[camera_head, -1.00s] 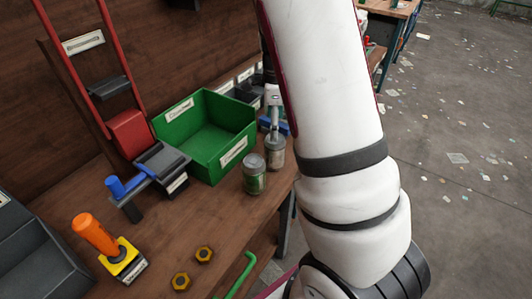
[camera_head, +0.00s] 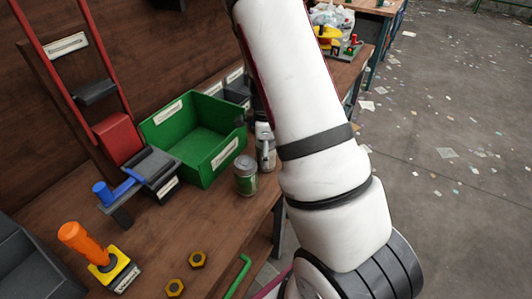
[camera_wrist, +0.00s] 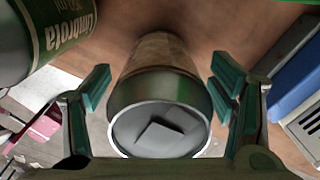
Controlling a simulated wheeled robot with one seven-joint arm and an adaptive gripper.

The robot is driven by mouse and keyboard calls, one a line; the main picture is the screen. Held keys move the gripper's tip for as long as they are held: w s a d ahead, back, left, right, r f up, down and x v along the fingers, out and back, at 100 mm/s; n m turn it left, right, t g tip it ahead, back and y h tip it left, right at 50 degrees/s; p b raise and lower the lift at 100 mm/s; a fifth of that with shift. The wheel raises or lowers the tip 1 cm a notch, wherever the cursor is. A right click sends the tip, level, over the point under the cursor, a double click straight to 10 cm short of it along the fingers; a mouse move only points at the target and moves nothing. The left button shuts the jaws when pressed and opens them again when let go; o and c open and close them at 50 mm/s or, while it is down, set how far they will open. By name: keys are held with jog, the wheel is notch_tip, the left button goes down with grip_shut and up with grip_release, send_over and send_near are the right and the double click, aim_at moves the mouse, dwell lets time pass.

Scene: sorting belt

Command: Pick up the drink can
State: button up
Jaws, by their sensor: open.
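Two cans stand close together on the wooden bench by the green bin. The nearer can (camera_head: 245,178) has a green and pale label. The farther can (camera_head: 266,155) is grey and partly hidden by my arm. In the wrist view, a can (camera_wrist: 160,125) with a grey lid and a squarish tab lies between the two fingers of my gripper (camera_wrist: 160,72). The fingers are open on either side, with gaps showing. My gripper is mostly hidden behind my arm in the head view.
The green bin (camera_head: 225,158) stands just left of the cans. A blue-handled tool (camera_head: 120,190), an orange-handled tool (camera_head: 85,242) and two yellow nuts (camera_head: 186,273) are on the bench. The bench edge is just right of the cans.

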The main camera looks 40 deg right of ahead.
jog(key=shift+c, duration=0.4)
jog(key=c, duration=0.8)
jog(key=shift+r, duration=0.15)
jog(key=shift+r, duration=0.6)
jog(key=s+a+r, duration=0.1)
jog(key=s, duration=0.4)
jog(key=s+a+r, duration=0.1)
jog(key=s, duration=0.4)
jog(key=s+a+r, duration=0.1)
jog(key=s, duration=0.4)
jog(key=shift+s+a+r, duration=0.25)
jog(key=shift+s+r, duration=0.05)
